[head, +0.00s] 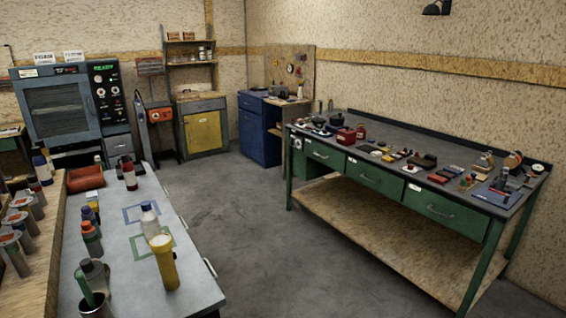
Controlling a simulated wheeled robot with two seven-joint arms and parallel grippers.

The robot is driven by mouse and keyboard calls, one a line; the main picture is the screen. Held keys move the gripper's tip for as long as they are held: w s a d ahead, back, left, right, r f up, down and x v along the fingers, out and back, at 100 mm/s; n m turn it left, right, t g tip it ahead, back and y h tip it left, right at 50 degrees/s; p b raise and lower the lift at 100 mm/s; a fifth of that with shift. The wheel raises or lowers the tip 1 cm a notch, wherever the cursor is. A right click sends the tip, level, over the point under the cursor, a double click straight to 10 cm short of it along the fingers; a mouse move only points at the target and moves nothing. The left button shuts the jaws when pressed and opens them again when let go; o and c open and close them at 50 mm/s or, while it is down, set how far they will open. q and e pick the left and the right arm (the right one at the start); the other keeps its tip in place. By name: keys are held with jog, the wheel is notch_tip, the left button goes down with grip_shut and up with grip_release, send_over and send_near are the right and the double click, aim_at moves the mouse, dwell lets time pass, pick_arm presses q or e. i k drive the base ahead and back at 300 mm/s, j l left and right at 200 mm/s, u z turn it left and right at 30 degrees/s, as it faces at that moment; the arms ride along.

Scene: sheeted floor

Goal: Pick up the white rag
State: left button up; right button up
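I cannot make out a white rag in the head view. Neither of my grippers shows in this view. A grey-topped bench (190,285) stands at the lower left, and a green workbench (380,181) with a dark top stands along the right wall. Both carry many small items, some too small to tell apart.
A blue cabinet (259,130) and a yellow-doored cabinet (203,132) stand at the back. Grey floor (250,220) between the benches is clear.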

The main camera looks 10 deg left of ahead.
aim_at(91, 196)
jog(key=i+l+z, duration=0.25)
jog(key=i, duration=0.2)
jog(key=i+l+z, duration=0.25)
jog(key=i, duration=0.2)
jog(key=i+l+z, duration=0.2)
jog(key=i, duration=0.3)
jog(key=i+j+u, duration=0.2)
jog(key=i+u, duration=0.65)
jog(key=i+l+u, duration=0.15)
jog(key=i+u, duration=0.3)
jog(key=i+l+u, duration=0.3)
jog(key=i+u, duration=0.15)
jog(key=i+l+u, duration=0.1)
jog(key=i+u, duration=0.3)
jog(key=i+l+u, duration=0.25)
jog(key=u, duration=0.15)
jog(key=i+l+u, duration=0.3)
jog(key=u, duration=0.15)
jog(key=i+l+u, duration=0.4)
jog(key=k+l, duration=0.05)
jog(key=k, duration=0.05)
